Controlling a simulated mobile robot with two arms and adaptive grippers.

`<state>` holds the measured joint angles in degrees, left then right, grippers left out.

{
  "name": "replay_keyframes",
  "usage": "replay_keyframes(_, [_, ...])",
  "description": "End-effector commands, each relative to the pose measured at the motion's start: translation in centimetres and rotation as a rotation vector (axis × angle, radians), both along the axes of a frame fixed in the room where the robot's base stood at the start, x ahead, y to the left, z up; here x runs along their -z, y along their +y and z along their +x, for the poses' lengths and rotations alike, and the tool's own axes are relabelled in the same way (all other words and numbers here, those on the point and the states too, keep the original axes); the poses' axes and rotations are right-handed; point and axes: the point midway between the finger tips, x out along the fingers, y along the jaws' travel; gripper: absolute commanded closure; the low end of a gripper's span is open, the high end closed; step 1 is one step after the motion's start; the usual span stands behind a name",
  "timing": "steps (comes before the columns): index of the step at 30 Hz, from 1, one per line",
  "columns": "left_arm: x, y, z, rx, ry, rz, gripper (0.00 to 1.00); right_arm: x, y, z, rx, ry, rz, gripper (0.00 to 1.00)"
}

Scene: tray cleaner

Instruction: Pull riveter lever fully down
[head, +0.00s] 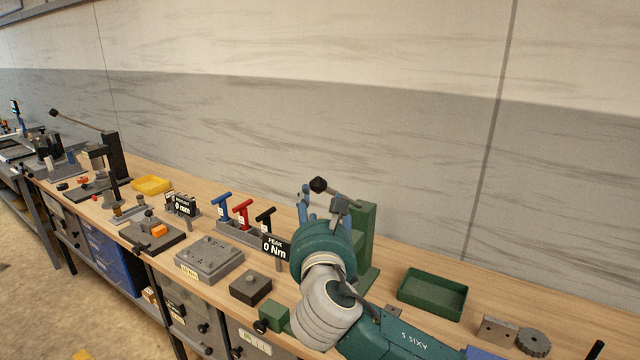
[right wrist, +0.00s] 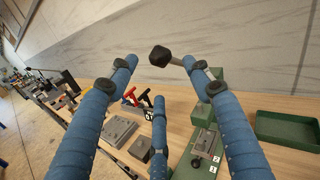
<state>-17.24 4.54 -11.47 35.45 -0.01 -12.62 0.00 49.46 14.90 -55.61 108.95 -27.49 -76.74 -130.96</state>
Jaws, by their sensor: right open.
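The green riveter (head: 368,225) stands on the bench, partly hidden behind my right gripper (head: 314,200). Its lever is raised and ends in a black knob (head: 318,184), which shows just above my blue fingers. In the right wrist view the knob (right wrist: 160,56) sits between the two upper fingertips of the open gripper (right wrist: 158,78), with no clear contact visible. The lever rod runs right from the knob, behind the right finger. The riveter's green body (right wrist: 203,117) shows below that finger. My left gripper is not in view.
A green tray (head: 402,292) lies to the right of the riveter. To the left are a torque display (head: 275,247), T-handled tools (head: 242,212) in a rack, a grey plate (head: 210,258) and a dark block (head: 250,288). The wall rises behind the bench.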

Motion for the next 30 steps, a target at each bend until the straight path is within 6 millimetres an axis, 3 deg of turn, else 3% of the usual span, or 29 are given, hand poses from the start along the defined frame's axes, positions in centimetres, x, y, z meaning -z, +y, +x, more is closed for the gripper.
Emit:
replay_keyframes(9, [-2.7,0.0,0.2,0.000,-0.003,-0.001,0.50,-0.4,-0.3,5.9,0.003,0.003,0.004,0.50])
replay_keyframes(15, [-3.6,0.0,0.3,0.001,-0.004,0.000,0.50,-0.2,-0.4,8.8,0.002,0.003,0.005,0.50])
replay_keyframes(28, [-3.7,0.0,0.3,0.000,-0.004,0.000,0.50,0.1,-0.4,9.9,-0.001,0.002,0.007,0.50])
replay_keyframes(29, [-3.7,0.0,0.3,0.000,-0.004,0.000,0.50,0.1,-0.4,9.9,-0.001,0.002,0.007,0.52])
replay_keyframes(30, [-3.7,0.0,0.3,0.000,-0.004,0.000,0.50,0.1,-0.4,9.9,-0.001,0.002,0.007,0.60])
